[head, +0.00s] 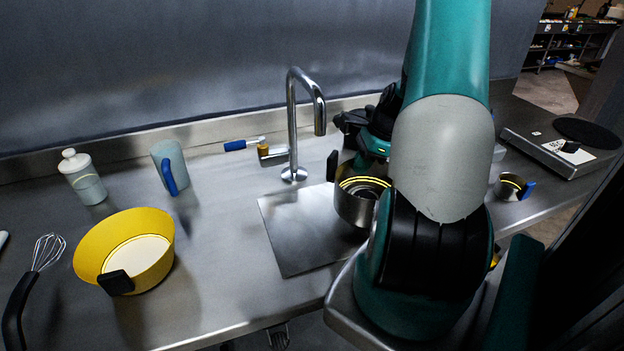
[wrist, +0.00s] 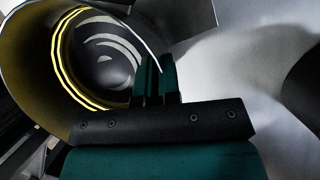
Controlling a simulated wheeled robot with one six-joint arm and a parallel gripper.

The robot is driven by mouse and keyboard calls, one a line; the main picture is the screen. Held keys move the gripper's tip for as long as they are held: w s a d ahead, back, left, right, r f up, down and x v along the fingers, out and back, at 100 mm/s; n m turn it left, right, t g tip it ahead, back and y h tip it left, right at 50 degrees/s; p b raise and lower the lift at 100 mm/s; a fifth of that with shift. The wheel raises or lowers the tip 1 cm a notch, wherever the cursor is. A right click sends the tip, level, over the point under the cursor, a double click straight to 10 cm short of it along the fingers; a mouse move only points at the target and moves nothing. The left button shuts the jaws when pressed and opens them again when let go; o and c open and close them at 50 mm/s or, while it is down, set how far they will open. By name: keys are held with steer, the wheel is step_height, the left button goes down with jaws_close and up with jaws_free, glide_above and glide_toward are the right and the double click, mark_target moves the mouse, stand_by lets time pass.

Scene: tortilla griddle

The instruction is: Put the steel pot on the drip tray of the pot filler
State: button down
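The steel pot (head: 352,208) is at the right part of the drip tray (head: 290,238), a flat steel plate below the pot filler (head: 293,125). The pot looks roughly upright; my arm covers its right side, and I cannot tell whether its base touches the tray. In the wrist view the pot's open inside (wrist: 38,62) fills the upper left. My gripper (wrist: 158,75) has its two fingers close together at the pot's rim, with the wall appearing to run between them. In the head view the fingertips are hard to make out.
A blue-handled tool (head: 236,145) lies near the back wall. A small steel cup (head: 508,187) and a scale (head: 560,152) stand right.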

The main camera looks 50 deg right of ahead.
steer(key=shift+w+a+f+p, duration=0.55)
steer(key=shift+w+a+p, duration=0.2)
steer(key=shift+w+a, duration=0.6)
steer(key=shift+w+a+f+p, duration=0.6)
steer(key=shift+w+a+p, duration=0.1)
steer(key=shift+w+a, duration=0.65)
steer(key=shift+w+a+f+p, duration=0.55)
steer(key=shift+w+a+p, duration=0.2)
steer(key=shift+w+a, duration=0.6)
steer(key=shift+w+d+f, duration=0.1)
steer(key=shift+f, duration=0.05)
steer(key=c, duration=1.3)
jaws_free()
steer(key=shift+b+v, duration=0.85)
steer(key=shift+v, duration=3)
